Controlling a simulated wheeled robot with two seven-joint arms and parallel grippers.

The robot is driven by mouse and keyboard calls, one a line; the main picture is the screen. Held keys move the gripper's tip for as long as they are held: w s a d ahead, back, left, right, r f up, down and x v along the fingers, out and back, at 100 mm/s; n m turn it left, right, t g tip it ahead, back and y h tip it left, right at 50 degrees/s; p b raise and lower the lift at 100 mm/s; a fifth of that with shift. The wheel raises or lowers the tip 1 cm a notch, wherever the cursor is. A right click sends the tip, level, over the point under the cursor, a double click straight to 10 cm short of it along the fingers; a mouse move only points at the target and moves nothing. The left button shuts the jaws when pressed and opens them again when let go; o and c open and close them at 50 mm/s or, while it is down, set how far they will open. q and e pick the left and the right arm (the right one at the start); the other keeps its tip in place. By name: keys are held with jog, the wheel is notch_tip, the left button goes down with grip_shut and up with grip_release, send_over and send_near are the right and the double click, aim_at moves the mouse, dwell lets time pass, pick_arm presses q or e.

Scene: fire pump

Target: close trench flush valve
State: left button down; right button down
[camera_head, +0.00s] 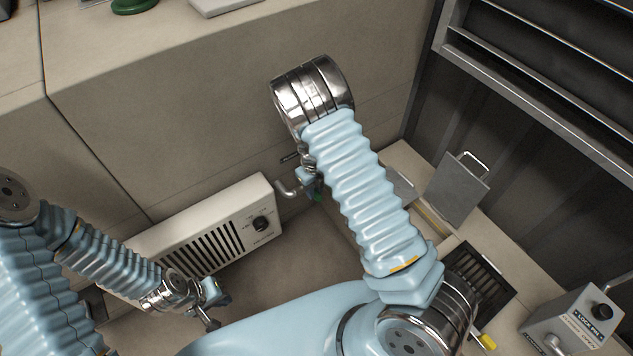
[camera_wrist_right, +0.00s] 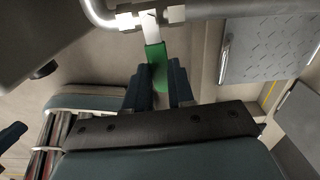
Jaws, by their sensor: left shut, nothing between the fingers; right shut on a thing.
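The flush valve's green handle (camera_wrist_right: 158,70) lies between the fingers of my right gripper (camera_wrist_right: 159,88) in the right wrist view. The handle points roughly across a grey pipe (camera_wrist_right: 190,14) with pale fittings at the top of that view. My right gripper (camera_head: 311,181) is shut on the handle. In the head view, my arm mostly hides it; a bit of green (camera_head: 318,195) and the pipe's bent end (camera_head: 288,190) show beside the arm. My left gripper (camera_head: 213,304) is shut and empty at the lower left, in front of the heater and well apart from the valve.
A white wall heater (camera_head: 205,238) with a knob is on the left. A raised metal plate (camera_head: 457,190) with a handle and a dark grate (camera_head: 478,284) are on the right. A grey lock-pin box (camera_head: 580,322) stands at the lower right. A metal-framed opening is at the upper right.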

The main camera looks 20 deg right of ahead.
jog(key=shift+a+m, duration=0.25)
jog(key=shift+m, duration=0.15)
jog(key=c, duration=1)
grip_release()
jog(key=shift+o, duration=0.2)
notch_tip(320, 180, up, 14)
jog(key=p, duration=0.2)
jog(key=shift+p, duration=0.35)
jog(key=shift+f, duration=0.15)
